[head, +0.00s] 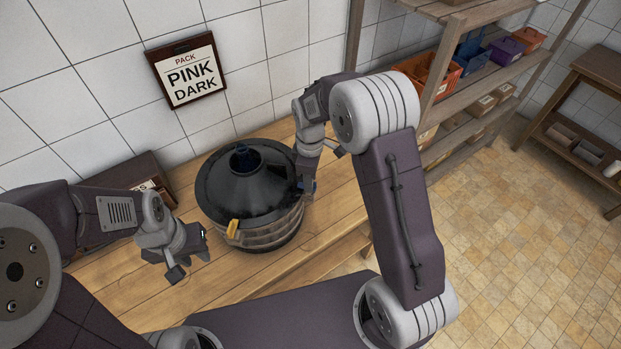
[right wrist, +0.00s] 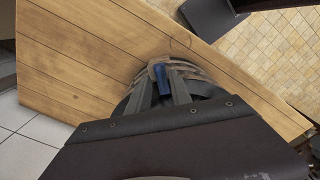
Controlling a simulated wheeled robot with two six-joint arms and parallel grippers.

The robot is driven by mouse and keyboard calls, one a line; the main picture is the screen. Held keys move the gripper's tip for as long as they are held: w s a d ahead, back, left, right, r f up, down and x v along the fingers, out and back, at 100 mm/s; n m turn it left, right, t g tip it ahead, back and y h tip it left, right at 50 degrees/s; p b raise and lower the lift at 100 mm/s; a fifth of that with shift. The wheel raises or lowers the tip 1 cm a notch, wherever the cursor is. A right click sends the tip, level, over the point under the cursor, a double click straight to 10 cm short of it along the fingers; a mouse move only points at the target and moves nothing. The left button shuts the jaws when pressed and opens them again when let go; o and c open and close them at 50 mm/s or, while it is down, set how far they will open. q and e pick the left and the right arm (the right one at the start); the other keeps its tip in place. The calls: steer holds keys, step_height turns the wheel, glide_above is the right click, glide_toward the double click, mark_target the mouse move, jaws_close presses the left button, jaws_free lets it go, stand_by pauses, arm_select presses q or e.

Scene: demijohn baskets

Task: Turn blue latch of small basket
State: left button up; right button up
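The small basket (head: 268,237) stands on the wooden table and holds a black demijohn (head: 250,180).
A sign (head: 188,74) reading "PACK PINK DARK" hangs on the tiled wall. A dark box (head: 128,174) stands at the back left of the table (head: 325,218). A shelf (head: 452,100) with coloured bins is at the right. The tabletop in front of the basket is clear.

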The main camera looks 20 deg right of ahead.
steer(key=shift+r, duration=0.15)
step_height(320, 180, up, 9)
steer(key=b, duration=0.2)
stand_by(0.3)
steer(key=shift+f, duration=0.25)
